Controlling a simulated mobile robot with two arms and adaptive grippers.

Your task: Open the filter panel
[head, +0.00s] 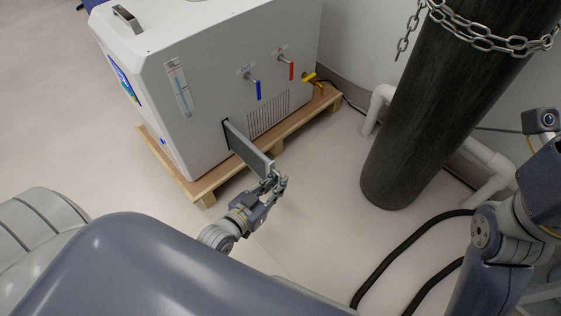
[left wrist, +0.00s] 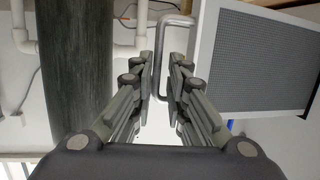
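The filter panel (head: 248,150) stands swung out from the front of the white machine (head: 215,85), roughly square to its face. In the left wrist view it shows as a grey mesh in a pale frame (left wrist: 265,60) on the right. Its metal U-shaped handle (left wrist: 158,70) has its bar between the fingers of my left gripper (left wrist: 162,75). In the head view my left gripper (head: 277,183) is at the panel's outer end. Its fingers are apart, with a gap around the bar. My right gripper is out of view; only part of the right arm shows.
The machine rests on a wooden pallet (head: 205,190). A dark gas cylinder (head: 425,125) with a chain (head: 480,38) stands to the right. White pipes (head: 375,108) and black hoses (head: 405,245) lie near it. The floor between the panel and the cylinder is clear.

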